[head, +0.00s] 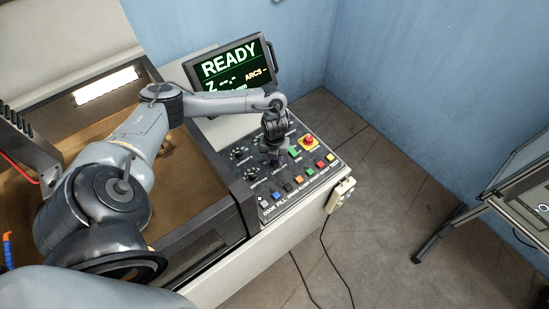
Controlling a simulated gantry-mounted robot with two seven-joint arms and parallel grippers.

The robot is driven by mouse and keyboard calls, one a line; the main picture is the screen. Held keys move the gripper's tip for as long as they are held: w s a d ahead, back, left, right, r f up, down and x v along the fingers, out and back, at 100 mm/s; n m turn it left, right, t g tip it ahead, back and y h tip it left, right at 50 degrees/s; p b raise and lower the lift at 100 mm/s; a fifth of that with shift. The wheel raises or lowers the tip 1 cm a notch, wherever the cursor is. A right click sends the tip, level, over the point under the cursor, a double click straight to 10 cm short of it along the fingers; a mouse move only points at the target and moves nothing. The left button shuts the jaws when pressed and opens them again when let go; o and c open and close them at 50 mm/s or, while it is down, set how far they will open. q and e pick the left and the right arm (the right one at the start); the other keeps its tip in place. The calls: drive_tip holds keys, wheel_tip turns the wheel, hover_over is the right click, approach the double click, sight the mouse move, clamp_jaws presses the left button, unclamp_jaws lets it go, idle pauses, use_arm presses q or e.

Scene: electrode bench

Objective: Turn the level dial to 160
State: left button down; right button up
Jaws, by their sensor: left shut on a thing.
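The control panel (297,192) is a dark box on the front right of the machine, with several dials and a row of coloured buttons. My left arm reaches in from the left over the machine's tank. My left gripper (274,158) points down at the panel and is shut on a dial, which looks like the level dial. The gripper hides most of that dial, and its setting cannot be read. Two other dark dials (239,153) show left of the gripper. My right gripper is not in view.
A screen (230,68) reading READY stands behind the panel. A red emergency button (309,141) on a yellow base sits right of the gripper. The open tank (190,170) lies left of the panel. A cable hangs from a socket at the panel's right side. The floor to the right is clear up to a stand.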

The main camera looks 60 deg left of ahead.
use_arm(q)
drive_tip(key=shift+r, duration=0.1)
drive_tip(key=c, duration=0.8)
unclamp_jaws()
drive_tip(key=shift+r, duration=0.3)
wheel_tip(320, 180, up, 6)
drive_tip(key=shift+w+f, duration=0.1)
drive_tip(key=shift+f, duration=0.15)
drive_tip(key=shift+r+p, duration=1.2)
drive_tip(key=shift+r, duration=1.15)
